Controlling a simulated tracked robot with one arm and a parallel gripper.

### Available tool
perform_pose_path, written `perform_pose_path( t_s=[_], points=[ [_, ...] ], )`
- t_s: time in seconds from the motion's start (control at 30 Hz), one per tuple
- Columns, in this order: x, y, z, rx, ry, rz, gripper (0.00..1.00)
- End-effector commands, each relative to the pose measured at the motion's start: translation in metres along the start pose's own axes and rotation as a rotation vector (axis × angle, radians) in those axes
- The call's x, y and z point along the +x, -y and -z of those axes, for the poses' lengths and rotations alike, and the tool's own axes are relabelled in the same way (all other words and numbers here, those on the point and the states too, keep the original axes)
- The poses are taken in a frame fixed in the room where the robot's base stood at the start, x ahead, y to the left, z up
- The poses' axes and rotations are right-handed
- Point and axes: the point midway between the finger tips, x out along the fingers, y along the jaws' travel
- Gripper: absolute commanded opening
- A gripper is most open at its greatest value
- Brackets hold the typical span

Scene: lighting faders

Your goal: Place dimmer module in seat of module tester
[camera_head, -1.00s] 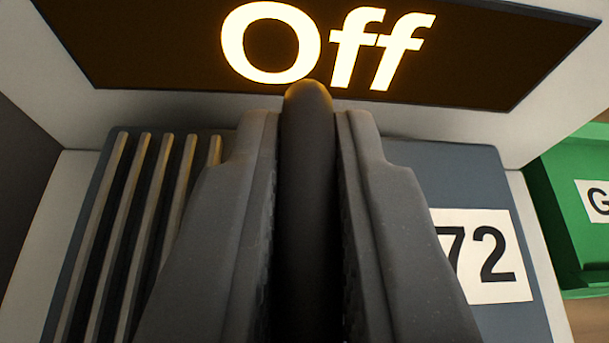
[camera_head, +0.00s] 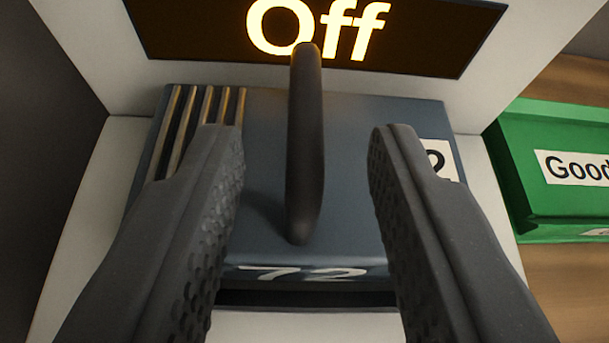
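The dimmer module (camera_head: 345,115) is a blue-grey block with a dark upright handle (camera_head: 305,150), ribs at its upper left, and the number 72 on its front and top right. It rests on the white module tester (camera_head: 90,230), below the dark display (camera_head: 200,35) that reads "Off" in lit letters. My gripper (camera_head: 307,135) is open, with one finger on each side of the handle and clear gaps to it. The seat under the module is mostly hidden; a dark gap shows below its front edge.
A green bin (camera_head: 545,200) labelled "Good" stands on the wooden surface (camera_head: 565,275) to the right of the tester. A dark grey surface (camera_head: 40,120) lies at the left.

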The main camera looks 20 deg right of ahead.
Motion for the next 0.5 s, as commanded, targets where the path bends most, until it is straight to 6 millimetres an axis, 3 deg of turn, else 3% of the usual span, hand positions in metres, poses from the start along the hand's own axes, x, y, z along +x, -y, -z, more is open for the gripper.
perform_pose_path(
  t_s=[0.3,0.5],
  points=[
    [-0.043,0.000,0.001,0.000,0.000,0.000,0.34],
    [-0.057,0.000,0.000,0.000,0.001,0.000,0.34]
  ],
)
